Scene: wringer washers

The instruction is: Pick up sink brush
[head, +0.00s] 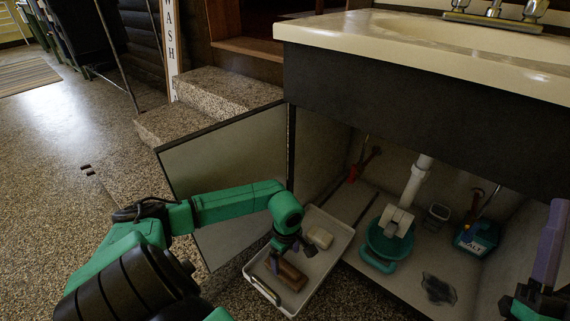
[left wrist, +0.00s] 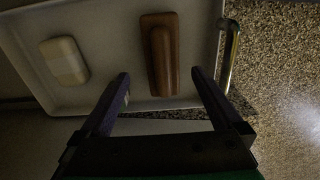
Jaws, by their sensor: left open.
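My left gripper (head: 291,250) is above the tray, pointing down at the brush. In the left wrist view the brush (left wrist: 160,54) lies beyond and between the fingertips of the left gripper (left wrist: 159,76), which are apart and empty. The bristles are not visible.
A cream block (head: 320,237), perhaps a sponge, lies beside the brush, also in the left wrist view (left wrist: 64,61). The tray has a metal handle (left wrist: 231,52). The cabinet holds a teal bucket (head: 388,243), a teal jug (head: 475,238) and a white pipe (head: 417,180). An open door (head: 225,170) stands left.

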